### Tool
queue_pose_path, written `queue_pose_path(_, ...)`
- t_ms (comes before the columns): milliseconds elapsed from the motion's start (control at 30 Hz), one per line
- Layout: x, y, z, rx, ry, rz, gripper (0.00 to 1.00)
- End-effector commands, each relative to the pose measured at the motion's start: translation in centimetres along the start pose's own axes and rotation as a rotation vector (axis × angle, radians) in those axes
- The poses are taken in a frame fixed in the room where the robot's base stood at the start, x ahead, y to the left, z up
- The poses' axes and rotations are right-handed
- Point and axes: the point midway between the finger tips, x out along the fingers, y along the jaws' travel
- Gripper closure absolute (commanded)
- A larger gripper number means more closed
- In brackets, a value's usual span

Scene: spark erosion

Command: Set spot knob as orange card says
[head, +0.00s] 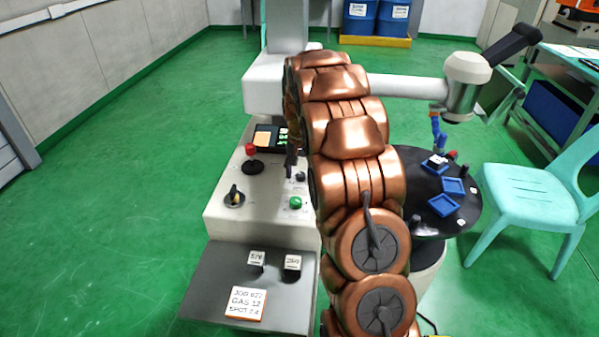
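An orange-edged white card (245,304) lies on the grey front shelf; its text seems to read JOB 027, GAS 12, SPOT 2.4, though the digits are small. A black knob with a yellowish pointer (234,197) sits at the left of the pale console panel. A smaller dark knob (300,176) sits near my arm. No knob label is legible, so I cannot tell which is the spot knob. My copper arm covers the right of the panel. A dark part at its left edge, above the panel, may be my gripper (291,160); its fingers are mostly hidden.
The console also has a red-topped lever (251,158), a green button (295,202) and a small screen. A round black table (466,208) with blue trays and a mint chair (530,190) are at right.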

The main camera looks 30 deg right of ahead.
Motion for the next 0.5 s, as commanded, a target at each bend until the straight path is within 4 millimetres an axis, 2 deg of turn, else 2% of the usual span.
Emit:
queue_pose_path(333,-0.4,0.0,0.0,0.0,0.0,0.0,0.44)
queue_pose_path(500,-2.6,-0.1,-0.2,-0.001,0.007,-0.002,0.44)
